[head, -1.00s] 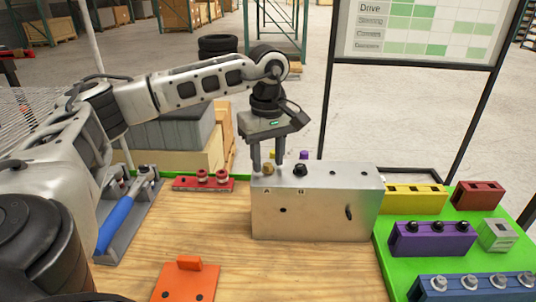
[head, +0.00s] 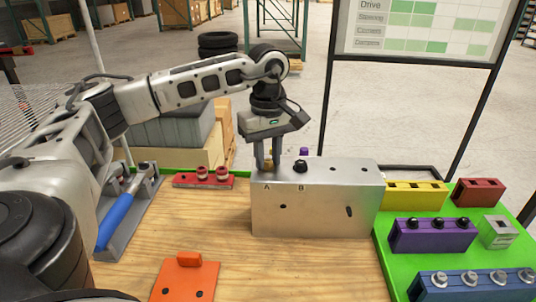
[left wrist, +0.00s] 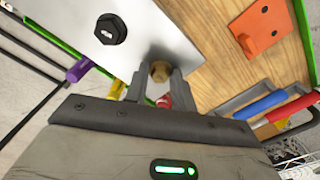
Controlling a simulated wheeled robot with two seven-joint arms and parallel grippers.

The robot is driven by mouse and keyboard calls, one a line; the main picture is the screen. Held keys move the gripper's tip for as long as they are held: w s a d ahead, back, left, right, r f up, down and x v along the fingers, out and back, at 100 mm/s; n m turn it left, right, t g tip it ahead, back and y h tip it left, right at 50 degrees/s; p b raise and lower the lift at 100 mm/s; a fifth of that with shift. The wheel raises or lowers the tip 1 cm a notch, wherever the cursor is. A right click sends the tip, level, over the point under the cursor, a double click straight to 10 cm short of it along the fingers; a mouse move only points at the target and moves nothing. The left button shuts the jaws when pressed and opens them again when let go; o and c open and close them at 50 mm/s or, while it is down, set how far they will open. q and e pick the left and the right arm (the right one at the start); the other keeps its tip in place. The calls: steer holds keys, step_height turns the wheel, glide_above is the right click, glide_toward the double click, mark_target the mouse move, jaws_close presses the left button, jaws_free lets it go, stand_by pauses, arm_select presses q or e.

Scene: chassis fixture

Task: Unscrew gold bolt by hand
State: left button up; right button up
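The gold bolt (head: 268,164) stands on top of the grey metal block (head: 315,215), near the label A at its left end. In the left wrist view the gold bolt (left wrist: 160,70) sits between my fingertips. My left gripper (head: 268,162) points down from above, and its two fingers are shut on the bolt's sides. They partly hide the bolt in the head view. A black bolt (head: 300,168) stands on the block by label B, to the right of the gold one. My right gripper is not in view.
An orange bracket (head: 187,275) lies at the front of the table. A blue-handled tool (head: 116,222) rests in a grey holder at left. A red strip (head: 203,181) lies behind. Yellow (head: 415,195) and purple (head: 433,236) blocks stand on the green mat at right.

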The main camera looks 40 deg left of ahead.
arm_select(q)
jaws_close()
steer(key=n, duration=0.2)
steer(key=shift+n+p, duration=0.35)
steer(key=shift+n, duration=0.05)
steer(key=n+p, duration=0.1)
steer(key=n, duration=0.4)
steer(key=shift+r, duration=0.15)
steer(key=n, duration=0.3)
steer(key=shift+r+n+p, duration=0.1)
steer(key=shift+n+p, duration=0.25)
steer(key=shift+n, duration=0.05)
steer(key=n, duration=0.3)
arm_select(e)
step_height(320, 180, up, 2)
arm_select(q)
steer(key=shift+n, duration=0.3)
